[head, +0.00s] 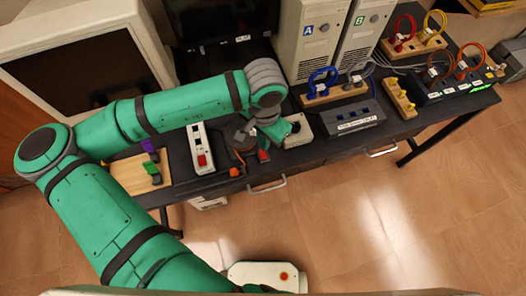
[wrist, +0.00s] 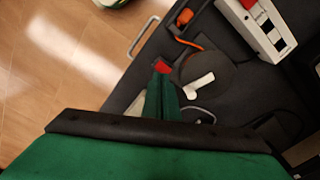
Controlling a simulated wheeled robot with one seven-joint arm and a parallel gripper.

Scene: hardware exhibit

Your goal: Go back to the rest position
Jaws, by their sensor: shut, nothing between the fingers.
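My green arm reaches from the left over the black table (head: 330,150) in the head view. My gripper (head: 263,156) points down near the table's front edge, beside a dark round object partly hidden by my arm. Next to the fingers is the dark round object (wrist: 218,70) with a white bar on top. I cannot tell whether the fingers touch it.
A white switch strip (head: 200,150) and a wooden board (head: 135,172) lie left of my gripper. A grey box (head: 298,130) is close on the right. Further right are a blue cable stand (head: 335,93) and a dark display box (head: 350,118). Two computer towers (head: 312,35) stand behind. The floor in front is clear.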

